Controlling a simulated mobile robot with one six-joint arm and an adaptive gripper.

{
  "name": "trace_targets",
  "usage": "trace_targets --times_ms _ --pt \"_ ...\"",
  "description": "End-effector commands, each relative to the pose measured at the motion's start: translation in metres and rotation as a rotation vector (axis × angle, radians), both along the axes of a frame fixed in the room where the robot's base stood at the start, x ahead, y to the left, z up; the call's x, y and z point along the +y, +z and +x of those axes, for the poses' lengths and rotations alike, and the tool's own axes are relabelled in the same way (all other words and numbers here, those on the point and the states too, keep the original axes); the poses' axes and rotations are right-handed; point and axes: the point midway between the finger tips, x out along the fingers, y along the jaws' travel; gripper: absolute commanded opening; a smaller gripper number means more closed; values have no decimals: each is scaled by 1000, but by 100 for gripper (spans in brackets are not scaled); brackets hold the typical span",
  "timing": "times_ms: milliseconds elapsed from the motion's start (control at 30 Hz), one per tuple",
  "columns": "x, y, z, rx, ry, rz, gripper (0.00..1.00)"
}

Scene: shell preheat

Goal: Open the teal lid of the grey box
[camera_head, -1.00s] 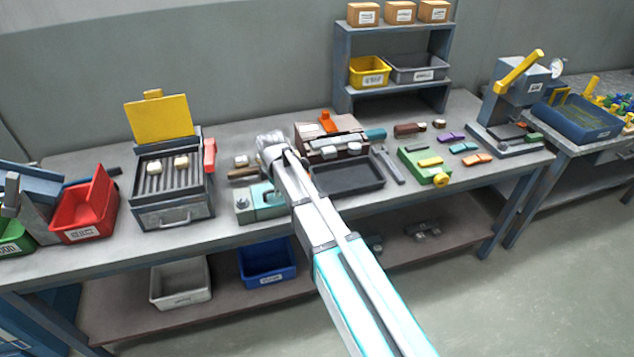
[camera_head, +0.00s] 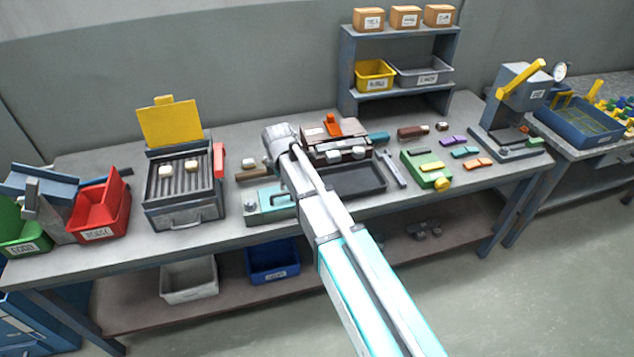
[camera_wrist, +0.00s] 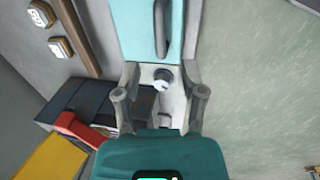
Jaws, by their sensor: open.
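The grey box (camera_head: 250,212) stands near the front edge of the bench, left of my arm. Its right part is hidden behind the arm. Its teal lid (camera_head: 276,199) looks flat and closed. In the wrist view the teal lid (camera_wrist: 138,32) fills the top middle, with a dark bar handle (camera_wrist: 161,28) along it. A dark and pale round knob (camera_wrist: 161,80) sits on the box below the lid's edge. My gripper (camera_wrist: 160,93) is open and empty, its fingers either side of the knob in the picture. I cannot tell its height above the box. In the head view my arm hides the fingertips.
Left of the box is a grill (camera_head: 183,190) with a raised yellow cover. A wooden-handled brush (camera_head: 253,174) lies behind the box. A dark tray (camera_head: 358,181) lies to the right. A red bin (camera_head: 100,210) stands farther left. The bench front between grill and box is clear.

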Motion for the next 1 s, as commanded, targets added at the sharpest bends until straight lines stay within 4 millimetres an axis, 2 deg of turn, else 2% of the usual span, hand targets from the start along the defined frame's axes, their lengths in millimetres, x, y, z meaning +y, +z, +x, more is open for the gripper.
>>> trace_targets --times_ms 33,700,900,1000 --pt "0 9 -1 0 0 0 53" --pt "-2 61 -12 0 1 0 53" --pt "-3 73 -14 0 2 0 53" --pt "-12 64 -18 7 -43 5 53"
